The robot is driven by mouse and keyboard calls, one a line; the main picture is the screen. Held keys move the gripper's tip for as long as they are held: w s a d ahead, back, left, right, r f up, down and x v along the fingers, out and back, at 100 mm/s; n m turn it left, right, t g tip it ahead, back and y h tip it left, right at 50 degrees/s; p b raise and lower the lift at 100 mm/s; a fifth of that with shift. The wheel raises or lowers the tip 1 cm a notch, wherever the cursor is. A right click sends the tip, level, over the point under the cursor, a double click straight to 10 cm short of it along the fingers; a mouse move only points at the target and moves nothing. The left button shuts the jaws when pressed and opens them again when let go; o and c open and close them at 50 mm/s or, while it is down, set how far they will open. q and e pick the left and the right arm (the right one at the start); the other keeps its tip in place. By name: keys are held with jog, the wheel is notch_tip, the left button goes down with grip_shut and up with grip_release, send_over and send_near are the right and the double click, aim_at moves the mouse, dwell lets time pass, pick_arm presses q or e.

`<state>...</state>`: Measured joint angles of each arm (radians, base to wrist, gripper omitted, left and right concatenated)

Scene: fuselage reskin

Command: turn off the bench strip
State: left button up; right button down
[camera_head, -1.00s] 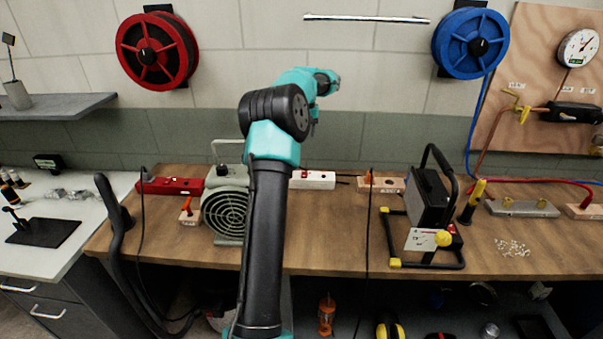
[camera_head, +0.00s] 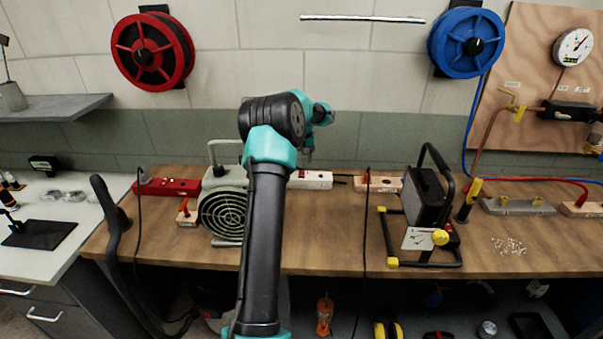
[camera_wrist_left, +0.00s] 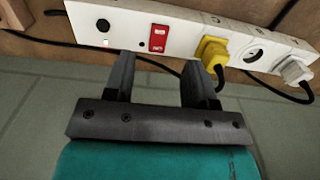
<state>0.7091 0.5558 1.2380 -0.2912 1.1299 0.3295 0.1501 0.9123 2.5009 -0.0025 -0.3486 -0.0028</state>
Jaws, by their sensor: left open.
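The white bench strip (camera_head: 316,180) lies at the back of the wooden bench, right of the fan unit, partly behind my arm. In the left wrist view the strip (camera_wrist_left: 130,27) crosses the top, with a red rocker switch (camera_wrist_left: 160,38), a small bright light (camera_wrist_left: 105,43), a yellow plug (camera_wrist_left: 212,50) and a pale plug (camera_wrist_left: 293,70). My left gripper (camera_wrist_left: 158,62) is open and empty, its fingertips close to the strip, one on each side of the switch in the picture. Contact cannot be told. In the head view the gripper (camera_head: 308,152) is small, above the strip. My right gripper is out of view.
A red strip (camera_head: 168,187) and a grey fan unit (camera_head: 222,207) stand to the left. A wooden block (camera_head: 380,183) and a black work lamp (camera_head: 425,195) stand to the right. Dark cords hang over the bench front. The bench front centre is clear.

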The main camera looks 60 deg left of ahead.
aim_at(301, 176)
pick_arm(q)
notch_tip(301, 176, down, 7)
jog(key=shift+r, duration=0.1)
jog(key=shift+c, duration=0.4)
jog(key=c, duration=0.8)
jog(key=shift+c, duration=0.2)
jog(key=shift+w+a+r+g+h, duration=0.1)
jog(key=shift+a+g+h, duration=0.05)
jog(key=shift+g+h, duration=0.35)
jog(key=shift+w+a+g+h, duration=0.1)
jog(key=shift+g+h, duration=0.2)
jog(key=shift+h, duration=0.3)
jog(key=shift+r, duration=0.1)
